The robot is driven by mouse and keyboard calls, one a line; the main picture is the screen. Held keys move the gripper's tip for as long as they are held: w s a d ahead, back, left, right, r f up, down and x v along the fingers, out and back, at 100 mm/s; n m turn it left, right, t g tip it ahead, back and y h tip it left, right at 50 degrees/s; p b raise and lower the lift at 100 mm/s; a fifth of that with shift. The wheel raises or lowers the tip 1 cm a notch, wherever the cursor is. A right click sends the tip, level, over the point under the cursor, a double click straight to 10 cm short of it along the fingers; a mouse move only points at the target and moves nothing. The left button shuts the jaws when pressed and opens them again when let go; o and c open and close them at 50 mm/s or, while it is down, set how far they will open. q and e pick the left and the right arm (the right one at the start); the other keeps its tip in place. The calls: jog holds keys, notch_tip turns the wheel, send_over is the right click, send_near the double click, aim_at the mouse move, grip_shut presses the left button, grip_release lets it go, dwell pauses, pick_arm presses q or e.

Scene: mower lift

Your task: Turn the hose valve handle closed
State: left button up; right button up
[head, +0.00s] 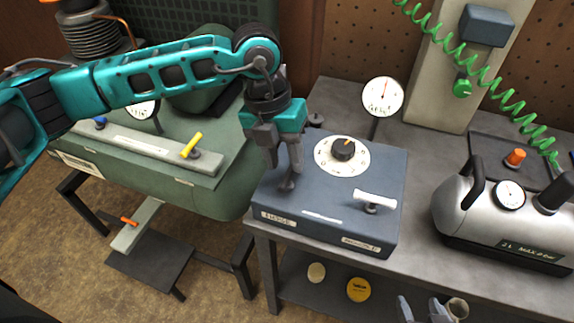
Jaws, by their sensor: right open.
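A blue-grey control box (330,228) sits on the workbench. A label reading something like "HOSE" (278,219) is on its front left. My left gripper (286,172) points down at the box's left part, just above that label. Its fingers cover that spot, so I cannot make out the hose valve handle there or whether they grip it. A white lever handle (375,199) lies roughly sideways on the box's right part, above another label too small to read. A black knob (343,148) on a white dial is at the back.
A round gauge (382,97) stands behind the box. A silver tank (505,215) is to the right on the bench (420,160). A green machine with a yellow lever (191,145) stands left. A green coiled hose (490,75) hangs at upper right.

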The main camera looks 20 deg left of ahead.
aim_at(288, 171)
pick_arm(q)
jog(key=shift+d+f, duration=0.15)
jog(key=shift+f, duration=0.65)
jog(key=shift+d+f, duration=0.15)
jog(key=shift+f, duration=0.65)
grip_shut()
